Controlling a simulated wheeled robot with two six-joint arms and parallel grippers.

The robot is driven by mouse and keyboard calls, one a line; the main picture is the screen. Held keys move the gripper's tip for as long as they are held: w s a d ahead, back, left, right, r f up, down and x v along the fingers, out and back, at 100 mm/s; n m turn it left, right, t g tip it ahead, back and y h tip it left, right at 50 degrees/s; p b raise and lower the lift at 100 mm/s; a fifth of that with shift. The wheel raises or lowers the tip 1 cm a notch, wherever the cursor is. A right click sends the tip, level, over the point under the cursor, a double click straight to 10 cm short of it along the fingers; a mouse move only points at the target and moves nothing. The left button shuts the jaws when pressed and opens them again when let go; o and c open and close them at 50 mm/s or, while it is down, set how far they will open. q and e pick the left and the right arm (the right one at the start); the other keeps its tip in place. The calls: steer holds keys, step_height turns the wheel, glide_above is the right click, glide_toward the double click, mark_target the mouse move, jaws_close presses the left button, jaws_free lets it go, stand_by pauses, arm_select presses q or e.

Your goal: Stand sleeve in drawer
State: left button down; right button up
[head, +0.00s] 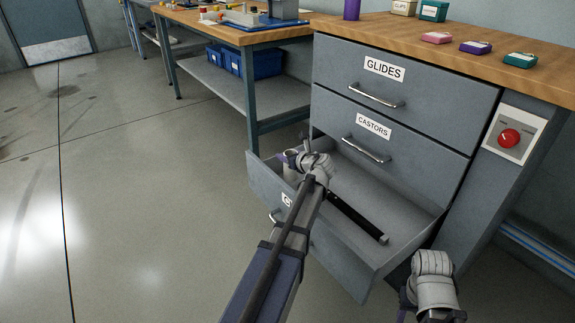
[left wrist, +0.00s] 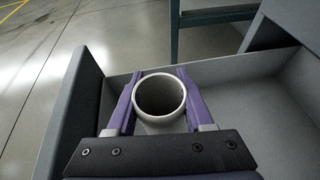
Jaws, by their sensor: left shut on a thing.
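The sleeve (left wrist: 160,123) is a pale grey hollow cylinder, upright with its open top facing up in the left wrist view. My left gripper (head: 293,159) is shut on it, with one purple finger on each side. The sleeve (head: 291,165) also shows in the head view, partly hidden by my wrist. It is inside the open bottom drawer (head: 405,215), near the left end. I cannot tell whether its base touches the drawer floor. My right arm shows at the lower right, outside the drawer; its fingertips are not clearly visible.
A dark bar (head: 357,219) lies in the drawer, partly behind my left arm. The closed drawers marked GLIDES (head: 430,95) and CASTORS (head: 410,140) are above. A red knob (head: 510,137) is on the right panel. The drawer's right part is clear.

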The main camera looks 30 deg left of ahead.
arm_select(q)
steer(key=shift+f+b, duration=0.6)
steer(key=shift+f, duration=0.45)
arm_select(e)
steer(key=shift+f, duration=1.05)
arm_select(q)
steer(key=shift+f, duration=0.1)
arm_select(e)
steer(key=shift+f, duration=0.15)
arm_select(q)
steer(key=shift+f+b, duration=0.55)
steer(key=shift+b, duration=0.05)
arm_select(e)
steer(key=shift+f, duration=0.5)
arm_select(q)
steer(key=shift+c, duration=1.4)
jaws_free()
steer(key=shift+r, duration=0.1)
arm_select(e)
steer(key=shift+r, duration=0.1)
arm_select(q)
steer(key=shift+r+p, duration=0.3)
steer(key=shift+p, duration=0.05)
steer(key=shift+r+p, duration=0.45)
steer(key=p+v, duration=0.4)
steer(key=v, duration=0.8)
arm_select(e)
steer(key=shift+r, duration=2.85)
